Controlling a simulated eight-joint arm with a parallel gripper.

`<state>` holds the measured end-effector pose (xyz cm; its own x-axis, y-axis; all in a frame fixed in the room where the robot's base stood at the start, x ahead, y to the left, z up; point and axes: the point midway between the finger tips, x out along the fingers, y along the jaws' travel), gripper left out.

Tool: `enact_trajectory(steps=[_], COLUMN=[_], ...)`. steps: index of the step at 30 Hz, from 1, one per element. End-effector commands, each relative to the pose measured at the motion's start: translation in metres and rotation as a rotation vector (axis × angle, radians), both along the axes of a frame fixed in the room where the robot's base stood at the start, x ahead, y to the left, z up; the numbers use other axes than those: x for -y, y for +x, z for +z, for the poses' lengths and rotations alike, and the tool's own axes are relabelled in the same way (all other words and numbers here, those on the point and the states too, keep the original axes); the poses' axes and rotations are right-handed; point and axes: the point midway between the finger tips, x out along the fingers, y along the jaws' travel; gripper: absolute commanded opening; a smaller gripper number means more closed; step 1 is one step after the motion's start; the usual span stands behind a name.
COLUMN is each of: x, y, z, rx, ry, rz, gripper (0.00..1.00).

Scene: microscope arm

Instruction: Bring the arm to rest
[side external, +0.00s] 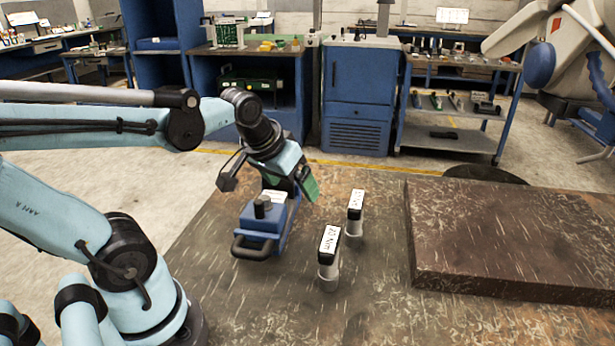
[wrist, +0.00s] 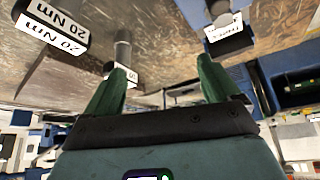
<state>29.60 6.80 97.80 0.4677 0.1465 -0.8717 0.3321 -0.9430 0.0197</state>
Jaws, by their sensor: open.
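My gripper (side external: 296,188) hangs over the table at the end of the light-blue arm, just above and behind the blue handled device (side external: 262,232). In the wrist view its two green fingers (wrist: 165,72) stand apart with nothing between them. I cannot tell from the side view whether the gripper touches the device. The device carries a white label and also shows at the upper right of the wrist view (wrist: 222,18).
Two upright grey tools with black, white-labelled tops stand right of the device: the nearer (side external: 328,262) and the farther (side external: 354,215). A thick brown slab (side external: 510,235) lies at the right. The table front (side external: 300,315) is clear. Blue cabinets (side external: 358,90) stand behind.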

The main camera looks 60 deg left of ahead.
Motion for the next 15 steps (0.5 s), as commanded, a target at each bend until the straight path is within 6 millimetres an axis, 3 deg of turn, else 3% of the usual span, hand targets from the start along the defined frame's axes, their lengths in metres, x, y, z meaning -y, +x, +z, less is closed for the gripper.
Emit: enact_trajectory(steps=[1, 3, 6, 15], x=[0.021, 0.043, 0.062, 0.068], y=[-0.002, -0.004, -0.006, -0.007], z=[-0.003, -0.005, -0.007, -0.008], rx=[0.025, 0.059, 0.092, 0.106], ry=[0.009, 0.022, 0.034, 0.038], rz=[-0.098, -0.206, -0.305, -0.340], gripper=[0.89, 0.89, 0.89, 0.89])
